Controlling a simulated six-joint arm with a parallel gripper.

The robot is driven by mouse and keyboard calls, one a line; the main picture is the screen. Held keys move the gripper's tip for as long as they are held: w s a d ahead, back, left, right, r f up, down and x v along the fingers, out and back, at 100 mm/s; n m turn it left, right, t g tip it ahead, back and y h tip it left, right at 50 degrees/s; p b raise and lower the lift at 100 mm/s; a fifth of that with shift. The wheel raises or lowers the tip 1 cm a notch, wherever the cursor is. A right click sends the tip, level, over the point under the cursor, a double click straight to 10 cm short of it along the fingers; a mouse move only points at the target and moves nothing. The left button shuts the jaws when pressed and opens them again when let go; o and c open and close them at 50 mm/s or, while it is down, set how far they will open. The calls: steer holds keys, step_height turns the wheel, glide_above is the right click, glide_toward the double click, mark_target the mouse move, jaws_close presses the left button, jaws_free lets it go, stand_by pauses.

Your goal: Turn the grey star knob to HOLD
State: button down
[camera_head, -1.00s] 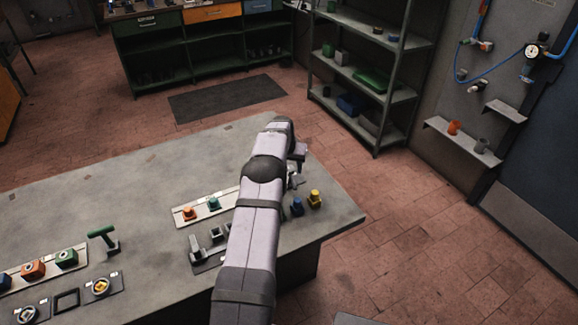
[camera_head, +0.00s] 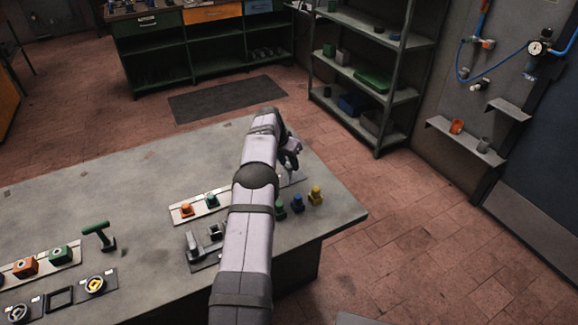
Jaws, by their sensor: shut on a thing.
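My gripper (camera_head: 289,168) is at the far right end of the long light control strip (camera_head: 225,208), beyond my arm. It points down and is shut on a small grey thing at the strip, which I take to be the grey star knob. The knob is almost wholly covered by the gripper and my arm, so its pointer and the HOLD mark cannot be read. An orange knob (camera_head: 187,209) and a teal knob (camera_head: 211,199) stand on the same strip, left of my arm.
A green-handled lever (camera_head: 97,234) stands further left.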

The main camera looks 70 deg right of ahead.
stand_by(0.3)
steer(key=c, duration=1.3)
jaws_free()
steer(key=shift+o, duration=0.2)
steer(key=shift+r, duration=0.15)
steer(key=b+v, duration=0.2)
steer(key=v, duration=0.5)
steer(key=shift+b, duration=0.3)
steer(key=shift+w+a, duration=0.1)
steer(key=shift+c, duration=0.6)
